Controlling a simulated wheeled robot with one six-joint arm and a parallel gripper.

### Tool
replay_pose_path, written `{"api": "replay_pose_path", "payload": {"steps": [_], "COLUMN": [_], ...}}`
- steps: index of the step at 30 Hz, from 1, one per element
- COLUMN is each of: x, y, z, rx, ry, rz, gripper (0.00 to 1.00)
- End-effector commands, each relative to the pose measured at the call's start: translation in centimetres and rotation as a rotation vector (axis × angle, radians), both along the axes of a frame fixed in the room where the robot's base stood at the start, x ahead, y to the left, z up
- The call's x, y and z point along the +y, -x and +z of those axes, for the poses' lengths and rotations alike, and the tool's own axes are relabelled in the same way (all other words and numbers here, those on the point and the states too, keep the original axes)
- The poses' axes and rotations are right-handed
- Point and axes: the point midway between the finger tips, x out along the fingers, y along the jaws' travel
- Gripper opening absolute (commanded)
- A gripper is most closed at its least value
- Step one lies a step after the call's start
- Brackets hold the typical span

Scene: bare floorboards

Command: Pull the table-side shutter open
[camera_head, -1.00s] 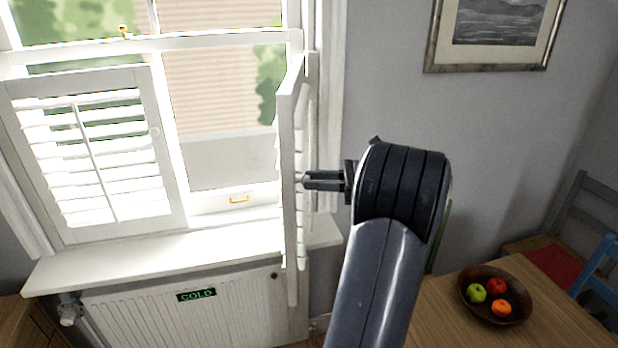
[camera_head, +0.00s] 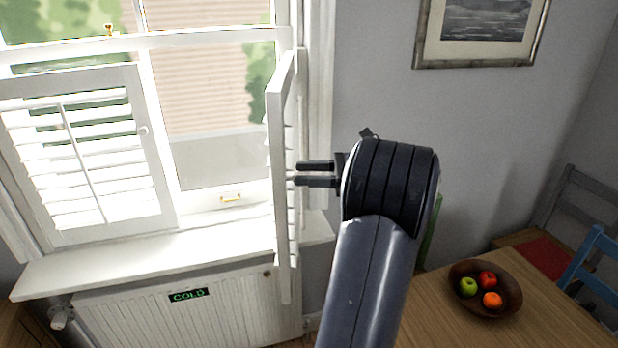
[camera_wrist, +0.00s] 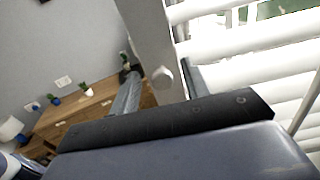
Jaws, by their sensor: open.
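The table-side shutter (camera_head: 281,180) is the white louvred panel on the right of the window. It stands swung out from the window and shows nearly edge-on in the head view. My gripper (camera_head: 297,174) is open on its right side, with its two fingers pointing left at the panel. In the wrist view, the shutter's white stile (camera_wrist: 148,32) carries a round knob (camera_wrist: 163,76), which appears between the two spread fingers (camera_wrist: 160,88). I cannot tell whether either finger touches the knob or stile.
The other shutter (camera_head: 85,150) covers the window's lower left. The sill (camera_head: 140,262) and a radiator marked COLD (camera_head: 235,305) lie below. At the right, a wooden table (camera_head: 440,315) holds a fruit bowl (camera_head: 512,295); a blue chair (camera_head: 590,262) stands beside it. The wrist view shows a wooden sideboard (camera_wrist: 75,105).

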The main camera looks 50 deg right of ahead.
Motion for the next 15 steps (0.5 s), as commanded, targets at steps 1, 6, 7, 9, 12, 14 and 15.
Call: {"api": "replay_pose_path", "payload": {"steps": [1,6,7,9,12,14,15], "x": [0.0,0.1,0.0,0.0,0.0,0.0,0.0], "y": [0.0,0.0,0.0,0.0,0.0,0.0,0.0], "z": [0.7,4.0,4.6,5.9,7.5,8.1,8.5], "rx": [-0.003,-0.003,-0.002,-0.003,-0.001,-0.001,-0.001], "ry": [0.007,0.008,0.007,0.007,0.004,0.004,0.003], "rz": [0.000,0.000,0.000,0.000,0.001,0.001,0.001], "gripper": [0.45,0.45,0.45,0.45,0.45,0.45,0.45]}}
